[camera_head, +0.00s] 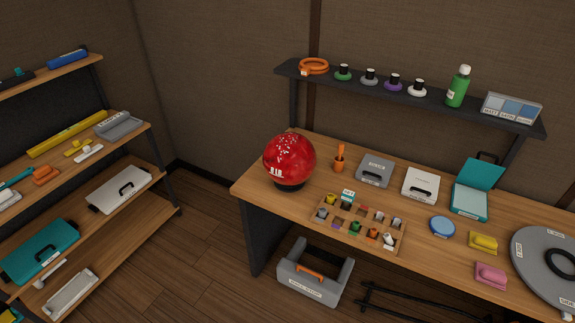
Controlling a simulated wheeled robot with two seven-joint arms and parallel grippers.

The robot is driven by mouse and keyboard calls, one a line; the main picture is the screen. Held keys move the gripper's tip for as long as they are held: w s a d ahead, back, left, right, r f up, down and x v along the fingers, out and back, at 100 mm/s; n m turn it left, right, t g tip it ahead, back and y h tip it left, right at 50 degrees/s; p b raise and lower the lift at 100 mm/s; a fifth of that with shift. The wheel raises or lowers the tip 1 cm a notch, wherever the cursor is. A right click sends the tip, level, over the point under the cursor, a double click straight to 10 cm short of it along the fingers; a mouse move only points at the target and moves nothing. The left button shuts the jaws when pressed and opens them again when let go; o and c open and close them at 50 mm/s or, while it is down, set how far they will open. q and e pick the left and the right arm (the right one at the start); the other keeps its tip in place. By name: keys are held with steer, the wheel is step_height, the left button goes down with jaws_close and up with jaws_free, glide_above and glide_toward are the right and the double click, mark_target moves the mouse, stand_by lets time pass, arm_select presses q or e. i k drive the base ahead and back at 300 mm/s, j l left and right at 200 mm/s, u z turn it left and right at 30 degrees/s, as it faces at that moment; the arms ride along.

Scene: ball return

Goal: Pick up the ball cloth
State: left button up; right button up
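A red bowling ball (290,158) with white marks sits on a dark round stand on the wooden workbench (255,187). Two small soft-looking blocks lie at the right of the bench, a yellow one (483,242) and, nearer the front edge, a pink one (491,275). Either may be a folded cloth; I cannot tell which thing is the ball cloth. Neither of my grippers shows in the head view.
A sorting tray (343,236) with small parts sits at the bench's front. A blue round tin (442,226), an open teal box (468,203) and a grey disc (553,266) stand right. A dark shelf (385,91) hangs above; a rack (140,131) stands left.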

mark_target(492, 277)
steer(key=z, duration=1.65)
steer(key=j+z, duration=0.15)
